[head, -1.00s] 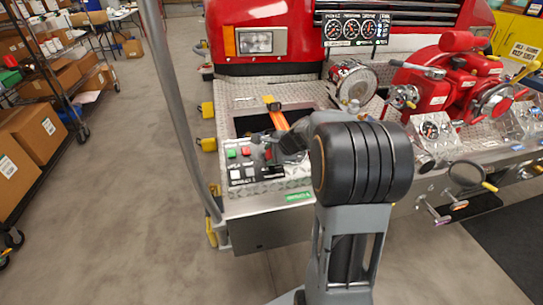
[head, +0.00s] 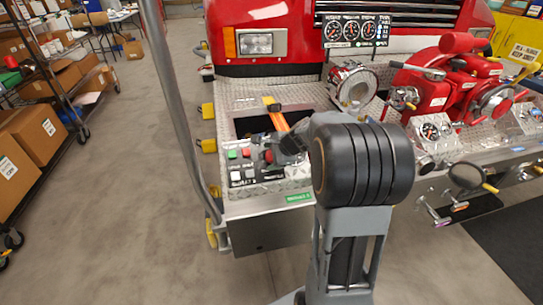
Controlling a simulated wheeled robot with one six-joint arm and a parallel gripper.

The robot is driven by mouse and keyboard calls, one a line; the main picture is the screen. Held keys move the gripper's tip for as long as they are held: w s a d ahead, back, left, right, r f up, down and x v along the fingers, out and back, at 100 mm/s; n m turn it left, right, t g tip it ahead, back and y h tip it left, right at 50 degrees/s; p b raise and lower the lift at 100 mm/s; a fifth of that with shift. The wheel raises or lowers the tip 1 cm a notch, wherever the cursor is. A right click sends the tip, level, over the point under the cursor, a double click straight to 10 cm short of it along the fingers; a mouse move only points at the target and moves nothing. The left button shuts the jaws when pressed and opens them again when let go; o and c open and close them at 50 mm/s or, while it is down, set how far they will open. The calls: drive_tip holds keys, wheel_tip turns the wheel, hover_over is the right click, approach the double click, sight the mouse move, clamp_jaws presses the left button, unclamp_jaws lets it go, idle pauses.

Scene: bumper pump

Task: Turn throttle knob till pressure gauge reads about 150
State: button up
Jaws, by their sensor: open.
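The control panel (head: 255,180) sits at the front left of the silver bumper deck, with green, red and white buttons. A round red knob (head: 268,156) shows on its right part, probably the throttle knob. My gripper (head: 281,143) is open, just right of and above this knob; it is small, dark and partly hidden by my arm. I cannot tell whether it touches the knob. Three round dark gauges (head: 351,30) stand in a row on the black panel at the back. Their needles are too small to read, and I cannot tell which shows pressure.
An orange bar (head: 278,118) rises from a dark recess behind the panel. A chrome round fitting (head: 353,82) and a red pump (head: 450,80) stand to the right. A grey curved rail (head: 180,110) runs down the left.

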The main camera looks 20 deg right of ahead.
drive_tip(key=p+v, duration=0.1)
drive_tip(key=v, duration=1.2)
drive_tip(key=shift+s+r+p, duration=0.25)
drive_tip(key=shift+s+p, duration=0.05)
drive_tip(key=shift+p, duration=0.05)
drive_tip(key=s+a+f+n+g+h+p, duration=0.1)
drive_tip(key=s+a+f+n+g+p, duration=0.15)
drive_tip(key=s+n, duration=0.45)
drive_tip(key=s+a+r+n+h+p, duration=0.1)
drive_tip(key=s+a+r+n+p, duration=0.1)
drive_tip(key=a+n, duration=0.4)
drive_tip(key=s+a+r+n+g+h+p, duration=0.1)
drive_tip(key=s+a+r+n+p, duration=0.2)
drive_tip(key=s+a+n+p, duration=0.1)
drive_tip(key=s+a+n, duration=0.1)
drive_tip(key=a+n, duration=0.1)
drive_tip(key=shift+r+n, duration=0.25)
drive_tip(key=shift+n, duration=0.05)
